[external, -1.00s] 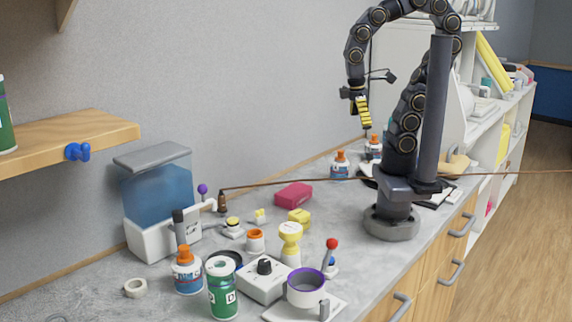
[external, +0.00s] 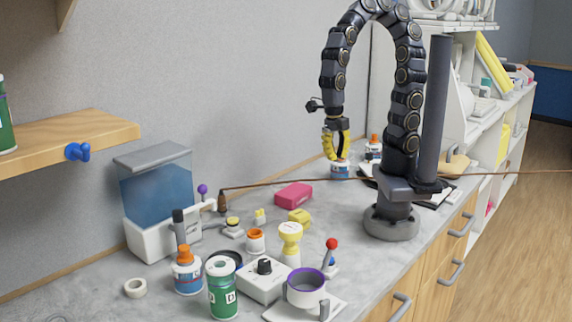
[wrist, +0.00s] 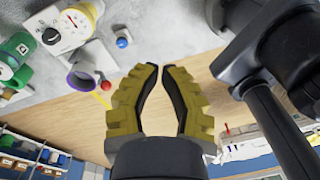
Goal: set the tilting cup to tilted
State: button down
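The tilting cup (external: 305,289) is a white cup with a purple rim. It stands on a flat white base at the front of the counter, with its mouth facing up and no clear tilt. In the wrist view the purple-rimmed cup (wrist: 83,80) shows at the left, partly cut by other things. My gripper (external: 337,156) has yellow ribbed fingers and hangs over the back of the counter, well behind the cup. In the wrist view my gripper (wrist: 161,68) has its two fingers apart with nothing between them.
A red-knobbed lever (external: 332,245) stands right beside the cup. A white dial box (external: 264,280), a green can (external: 222,290) and a yellow-white grinder-like piece (external: 290,245) crowd its left. A thin brown rod (external: 290,183) crosses above the counter. A pink block (external: 294,195) lies behind.

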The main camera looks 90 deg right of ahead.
jog(key=a+f+n+y, duration=0.1)
jog(key=a+f+n, duration=0.2)
jog(key=a+n, duration=0.4)
jog(key=a+f+n+y, duration=0.1)
jog(key=a+f+n, duration=0.2)
jog(key=a+n, duration=0.4)
jog(key=n, duration=0.4)
jog(key=shift+s+a+f+g+y, duration=0.25)
jog(key=shift+s+f+g+y, duration=0.05)
jog(key=shift+s+g, duration=0.1)
jog(key=shift+f, duration=0.15)
jog(key=x, duration=1)
jog(key=w+r, duration=0.1)
jog(key=w, duration=0.1)
jog(key=w+r, duration=0.1)
jog(key=shift+w+a+r, duration=0.2)
jog(key=shift+a+r, duration=0.1)
